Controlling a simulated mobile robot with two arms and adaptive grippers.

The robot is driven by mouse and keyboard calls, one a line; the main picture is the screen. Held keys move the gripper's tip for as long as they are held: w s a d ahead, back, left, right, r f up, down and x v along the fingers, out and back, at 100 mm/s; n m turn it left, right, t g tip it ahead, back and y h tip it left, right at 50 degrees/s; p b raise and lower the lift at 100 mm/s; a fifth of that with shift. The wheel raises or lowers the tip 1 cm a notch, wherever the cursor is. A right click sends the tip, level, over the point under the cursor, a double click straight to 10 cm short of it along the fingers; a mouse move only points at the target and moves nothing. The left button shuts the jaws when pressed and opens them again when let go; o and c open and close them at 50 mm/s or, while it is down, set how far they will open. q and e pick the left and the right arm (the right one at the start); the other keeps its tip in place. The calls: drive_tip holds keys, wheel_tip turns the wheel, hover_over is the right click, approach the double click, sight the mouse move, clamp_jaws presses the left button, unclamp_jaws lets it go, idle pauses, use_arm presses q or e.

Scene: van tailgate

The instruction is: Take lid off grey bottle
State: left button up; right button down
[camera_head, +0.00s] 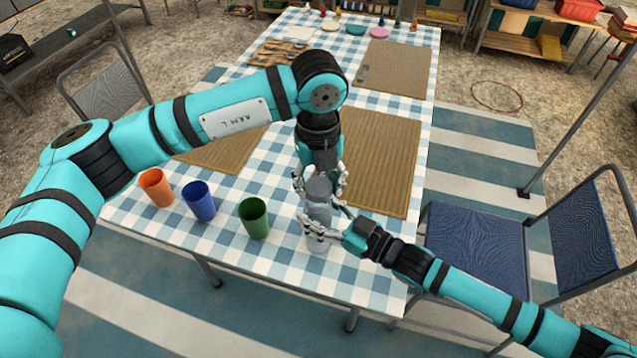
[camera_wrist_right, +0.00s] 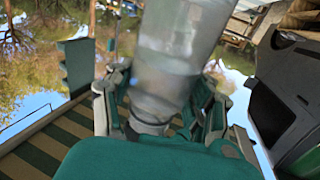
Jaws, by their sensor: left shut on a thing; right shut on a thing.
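The grey bottle (camera_head: 318,212) is near the front edge of the checked table, upright or nearly so. My left gripper (camera_head: 320,187) comes from above and is shut around the bottle's dark grey top, where the lid (camera_head: 318,186) is. My right gripper (camera_head: 325,230) comes from the right and is shut on the lower body of the bottle. The bottle (camera_wrist_right: 175,50) fills the upper middle of the right wrist view, between my right gripper's fingers (camera_wrist_right: 160,105). Fingers hide parts of the bottle. I cannot tell whether lid and bottle are joined.
Orange (camera_head: 157,188), blue (camera_head: 199,202) and green (camera_head: 254,218) cups stand left of the bottle. A brown placemat (camera_head: 380,165) lies behind to the right. A blue chair (camera_head: 475,240) stands right of the table. Plates and small items are at the far end.

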sight(318, 186)
use_arm(q)
wheel_tip(318, 186, up, 3)
drive_tip(key=shift+r, duration=0.2)
use_arm(e)
drive_tip(key=shift+c, duration=1.9)
unclamp_jaws()
drive_tip(key=shift+d, duration=0.1)
